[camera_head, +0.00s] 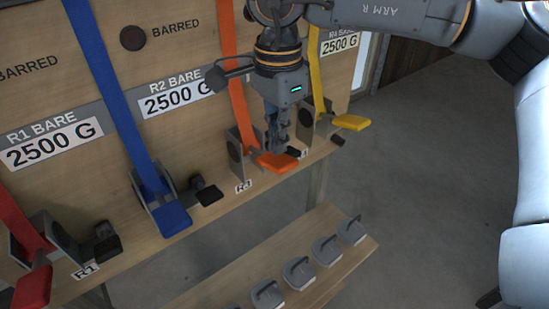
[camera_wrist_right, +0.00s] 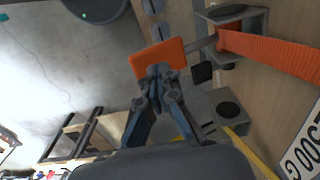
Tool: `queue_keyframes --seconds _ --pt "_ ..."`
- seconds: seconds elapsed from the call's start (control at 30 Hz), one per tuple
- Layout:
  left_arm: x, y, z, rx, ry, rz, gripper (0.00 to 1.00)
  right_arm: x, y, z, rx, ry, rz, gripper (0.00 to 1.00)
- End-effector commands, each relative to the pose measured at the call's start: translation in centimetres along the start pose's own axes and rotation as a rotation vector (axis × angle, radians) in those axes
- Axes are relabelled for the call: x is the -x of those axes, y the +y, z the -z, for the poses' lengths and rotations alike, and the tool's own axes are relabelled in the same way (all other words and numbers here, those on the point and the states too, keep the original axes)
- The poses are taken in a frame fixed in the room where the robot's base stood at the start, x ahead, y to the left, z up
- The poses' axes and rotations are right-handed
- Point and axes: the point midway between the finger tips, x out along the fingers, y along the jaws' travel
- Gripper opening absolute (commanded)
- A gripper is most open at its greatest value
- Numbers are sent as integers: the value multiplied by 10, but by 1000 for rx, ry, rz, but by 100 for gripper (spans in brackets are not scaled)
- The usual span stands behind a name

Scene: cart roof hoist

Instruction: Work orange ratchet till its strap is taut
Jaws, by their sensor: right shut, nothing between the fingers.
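The orange ratchet's flat handle (camera_head: 277,162) sticks out from the board's lower shelf, at the label R3. Its orange strap (camera_head: 228,40) runs up the board from the grey ratchet body (camera_head: 240,143). The strap looks straight, but I cannot tell how tight it is. My right gripper (camera_head: 277,143) points down at the orange handle with its fingers shut and empty. In the right wrist view the closed fingertips (camera_wrist_right: 157,76) overlap the edge of the orange handle (camera_wrist_right: 165,55); I cannot tell whether they touch it. My left gripper is not in view.
Red (camera_head: 34,287), blue (camera_head: 172,218) and yellow (camera_head: 351,122) ratchet handles stand along the same shelf. Black levers (camera_head: 208,194) sit beside ratchets. A lower bench (camera_head: 215,283) holds several grey weights (camera_head: 299,270). The floor at right is open.

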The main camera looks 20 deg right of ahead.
Motion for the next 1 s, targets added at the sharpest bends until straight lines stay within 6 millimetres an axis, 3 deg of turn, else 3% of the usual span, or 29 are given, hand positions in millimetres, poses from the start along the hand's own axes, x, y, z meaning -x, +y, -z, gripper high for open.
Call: queue_keyframes --seconds 0.17,0.7,1.0 --pt "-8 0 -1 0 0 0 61 -9 1 0 0 0 -1 0" --pt "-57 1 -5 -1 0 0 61 -64 6 0 -1 -1 -1 0" --pt "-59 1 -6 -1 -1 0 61 -67 7 0 0 0 -1 0"
